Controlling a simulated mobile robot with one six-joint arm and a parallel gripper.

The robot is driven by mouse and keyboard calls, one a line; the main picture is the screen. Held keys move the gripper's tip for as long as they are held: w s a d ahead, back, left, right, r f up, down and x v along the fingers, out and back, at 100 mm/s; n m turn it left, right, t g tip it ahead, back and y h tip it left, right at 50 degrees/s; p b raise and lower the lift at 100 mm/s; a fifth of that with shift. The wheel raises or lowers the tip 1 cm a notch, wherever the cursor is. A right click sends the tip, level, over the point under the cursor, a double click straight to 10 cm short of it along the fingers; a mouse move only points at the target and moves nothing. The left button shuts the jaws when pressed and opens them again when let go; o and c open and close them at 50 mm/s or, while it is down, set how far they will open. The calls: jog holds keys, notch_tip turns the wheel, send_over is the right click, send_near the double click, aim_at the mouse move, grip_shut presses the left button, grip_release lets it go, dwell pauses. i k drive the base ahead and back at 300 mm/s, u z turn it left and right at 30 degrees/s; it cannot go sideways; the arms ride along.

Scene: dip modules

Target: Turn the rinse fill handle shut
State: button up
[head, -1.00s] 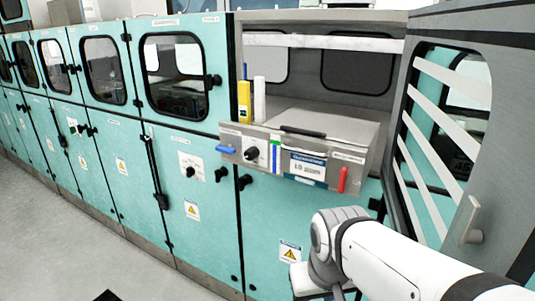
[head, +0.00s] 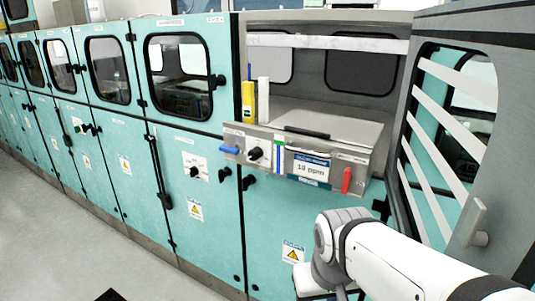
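A blue handle (head: 230,150) lies level at the left end of the grey module's front panel (head: 267,138). A red handle (head: 346,180) hangs upright at the panel's right end. A black knob (head: 255,153) sits beside the blue handle. The small labels are too small to read, so I cannot tell which handle is the rinse fill one. A display (head: 309,169) between them seems to read 18 ppm. My white arm's wrist shows low in the head view, below and in front of the panel. My gripper's fingers are out of frame below it.
A grey door with slats (head: 481,212) stands open on the right, close to my arm. Yellow (head: 249,103) and white (head: 263,100) upright pieces stand on the module's left. Teal cabinets (head: 211,227) run left.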

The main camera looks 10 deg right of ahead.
aim_at(232, 149)
jog(key=u, duration=2.7)
jog(key=i, duration=0.65)
jog(key=z, duration=3.3)
